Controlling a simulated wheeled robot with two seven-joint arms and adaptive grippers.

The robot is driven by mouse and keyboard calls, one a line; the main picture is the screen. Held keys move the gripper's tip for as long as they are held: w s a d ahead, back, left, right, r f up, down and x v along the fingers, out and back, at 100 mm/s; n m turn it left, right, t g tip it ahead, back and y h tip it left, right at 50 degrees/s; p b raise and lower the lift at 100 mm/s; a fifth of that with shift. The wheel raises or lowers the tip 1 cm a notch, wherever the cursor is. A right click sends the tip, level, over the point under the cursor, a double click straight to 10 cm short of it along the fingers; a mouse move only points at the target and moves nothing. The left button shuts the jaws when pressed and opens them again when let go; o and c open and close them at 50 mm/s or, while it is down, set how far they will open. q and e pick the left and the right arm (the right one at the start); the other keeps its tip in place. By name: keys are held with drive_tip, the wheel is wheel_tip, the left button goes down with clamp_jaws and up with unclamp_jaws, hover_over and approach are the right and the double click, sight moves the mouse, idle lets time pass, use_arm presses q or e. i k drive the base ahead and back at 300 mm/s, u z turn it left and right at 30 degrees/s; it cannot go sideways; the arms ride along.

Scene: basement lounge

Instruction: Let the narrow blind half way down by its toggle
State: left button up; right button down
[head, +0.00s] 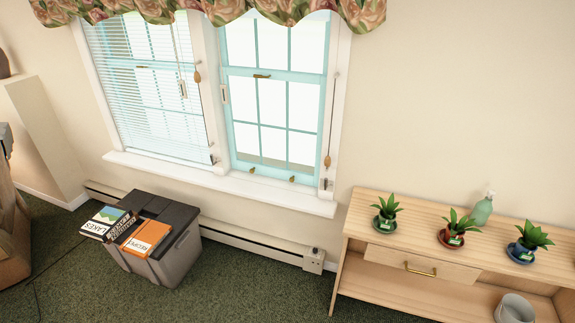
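Two windows stand side by side under a floral valance (283,10). A white slatted blind (120,90) hangs down over the left window. The right window (270,110) shows bare panes; any raised blind there is hidden behind the valance. A cord with a wooden toggle (197,77) hangs between the windows. Neither of my grippers is in view.
A white sill (240,187) juts out below the windows. A dark grey bin (178,262) with books (146,237) on its lid stands below the left window. A wooden shelf unit (390,257) with potted plants (453,228) and a green bottle (482,210) is at right. Carpet (260,285) between is clear.

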sight(327, 163)
drive_tip(key=u, duration=0.4)
drive_tip(key=i, duration=1.35)
drive_tip(key=z, duration=0.95)
drive_tip(key=i, duration=0.5)
drive_tip(key=z, duration=0.65)
